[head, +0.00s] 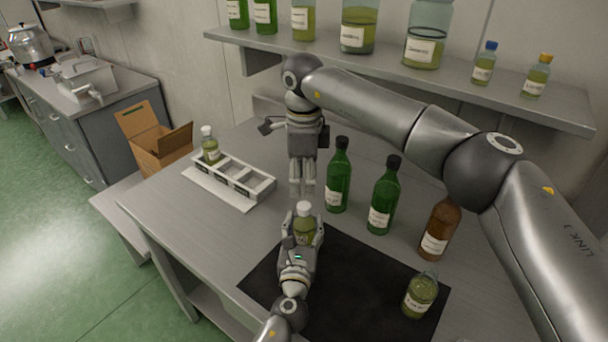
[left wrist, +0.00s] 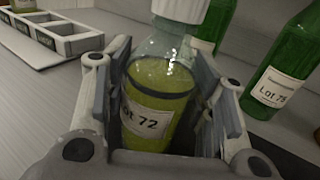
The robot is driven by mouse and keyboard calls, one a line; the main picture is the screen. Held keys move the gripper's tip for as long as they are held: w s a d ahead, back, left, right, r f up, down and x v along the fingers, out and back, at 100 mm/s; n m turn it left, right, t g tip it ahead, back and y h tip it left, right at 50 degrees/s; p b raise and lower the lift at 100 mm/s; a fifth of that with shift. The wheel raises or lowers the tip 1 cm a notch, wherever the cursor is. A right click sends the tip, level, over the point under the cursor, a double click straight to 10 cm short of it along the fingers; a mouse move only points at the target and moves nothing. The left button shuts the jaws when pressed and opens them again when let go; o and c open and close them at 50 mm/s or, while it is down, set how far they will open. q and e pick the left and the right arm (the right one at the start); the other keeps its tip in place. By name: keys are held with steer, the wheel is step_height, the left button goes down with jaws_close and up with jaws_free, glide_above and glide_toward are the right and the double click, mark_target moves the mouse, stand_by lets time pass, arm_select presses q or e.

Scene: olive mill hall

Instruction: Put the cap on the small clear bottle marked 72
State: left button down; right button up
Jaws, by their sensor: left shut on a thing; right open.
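The small clear bottle marked 72 (left wrist: 150,105) holds yellow-green oil and stands upright in my left gripper (left wrist: 168,100). The label "Lot 72" reads clearly in the left wrist view. In the head view the bottle (head: 304,228) is over the mat's back left corner. A white cap (head: 304,208) sits on its mouth and also shows at the top of the left wrist view (left wrist: 180,9); whether it is fully tightened I cannot tell. My right gripper (head: 302,191) is open, fingers pointing down, just above and behind the cap, with nothing between them.
Green bottles (head: 339,180) (head: 383,200) and a brown bottle (head: 439,232) stand to the right. Another small clear bottle (head: 420,296) is on the black mat (head: 345,300). A white rack (head: 245,180) with a white-capped bottle (head: 210,148) is left. A shelf (head: 470,78) runs behind.

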mark_target(304, 205)
steer(key=n, duration=0.7)
steer(key=shift+r, duration=0.25)
steer(key=shift+f, duration=4)
